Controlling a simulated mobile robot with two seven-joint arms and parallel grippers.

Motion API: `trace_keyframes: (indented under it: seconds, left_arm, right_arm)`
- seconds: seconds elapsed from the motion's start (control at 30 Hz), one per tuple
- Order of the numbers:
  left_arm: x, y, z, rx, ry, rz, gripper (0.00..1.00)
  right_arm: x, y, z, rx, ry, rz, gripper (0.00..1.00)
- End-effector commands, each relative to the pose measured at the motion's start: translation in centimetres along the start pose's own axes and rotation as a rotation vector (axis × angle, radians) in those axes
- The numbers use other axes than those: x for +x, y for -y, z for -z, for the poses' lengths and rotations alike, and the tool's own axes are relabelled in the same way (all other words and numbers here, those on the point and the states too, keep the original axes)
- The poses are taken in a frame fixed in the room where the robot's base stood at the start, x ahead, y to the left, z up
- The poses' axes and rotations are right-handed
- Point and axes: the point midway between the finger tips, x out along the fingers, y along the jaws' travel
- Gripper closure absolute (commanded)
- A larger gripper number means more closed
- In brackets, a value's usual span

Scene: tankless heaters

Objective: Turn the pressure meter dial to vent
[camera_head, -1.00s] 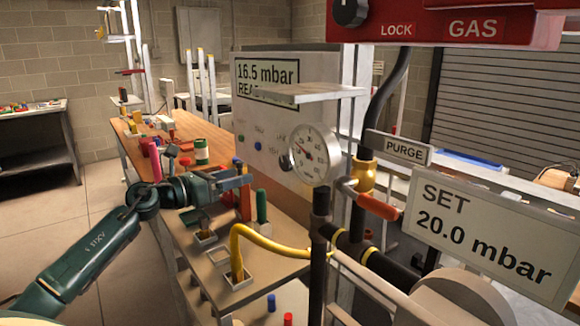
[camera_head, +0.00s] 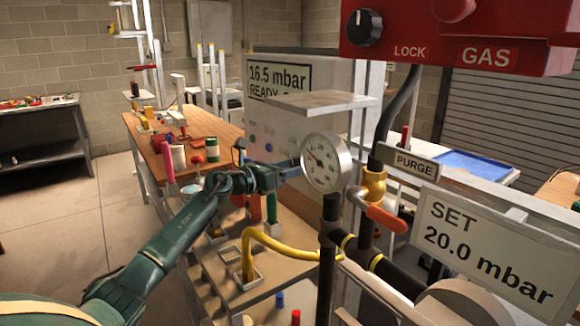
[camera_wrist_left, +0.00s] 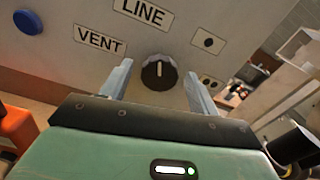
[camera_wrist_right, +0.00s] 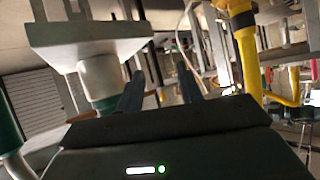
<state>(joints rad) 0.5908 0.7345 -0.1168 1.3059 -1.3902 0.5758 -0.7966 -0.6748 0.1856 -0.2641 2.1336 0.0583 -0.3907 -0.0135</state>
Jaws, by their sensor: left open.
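The dial is a dark round knob (camera_wrist_left: 159,73) with a white mark pointing up, on the pale panel of the pressure meter (camera_wrist_left: 60,60). The VENT label (camera_wrist_left: 100,40) is to its upper left and the LINE label (camera_wrist_left: 141,12) is above it. My left gripper (camera_wrist_left: 160,90) is open, its two fingers on either side of the knob with gaps visible; contact cannot be told. In the head view the left gripper (camera_head: 290,170) is at the meter's front (camera_head: 270,112), and the knob is hidden. My right gripper (camera_wrist_right: 160,90) is open and empty, outside the head view.
A round gauge (camera_head: 326,162) stands just right of the left gripper. An orange-handled valve (camera_head: 385,218), dark pipes and a yellow hose (camera_head: 265,238) are nearby. A shelf plate (camera_head: 320,103) juts out above. In the right wrist view, a pale block (camera_wrist_right: 85,40) is close ahead.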

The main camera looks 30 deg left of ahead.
Motion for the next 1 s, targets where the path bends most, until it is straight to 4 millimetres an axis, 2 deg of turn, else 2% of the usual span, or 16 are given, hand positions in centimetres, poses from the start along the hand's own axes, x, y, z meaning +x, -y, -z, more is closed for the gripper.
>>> trace_keyframes:
  seconds: [0.27,0.8,1.0]
  left_arm:
    - [0.12,-0.03,0.01,0.000,0.000,-0.001,0.39]
    - [0.08,-0.03,0.00,0.000,0.000,-0.001,0.83]
    - [0.08,-0.03,-0.06,-0.012,0.000,-0.001,0.84]
  right_arm:
    - [0.02,0.03,0.09,-0.001,-0.002,0.001,0.64]
    - [0.07,0.18,0.33,0.011,-0.007,-0.001,0.64]
    - [-0.02,0.18,0.52,0.011,-0.008,-0.002,0.64]
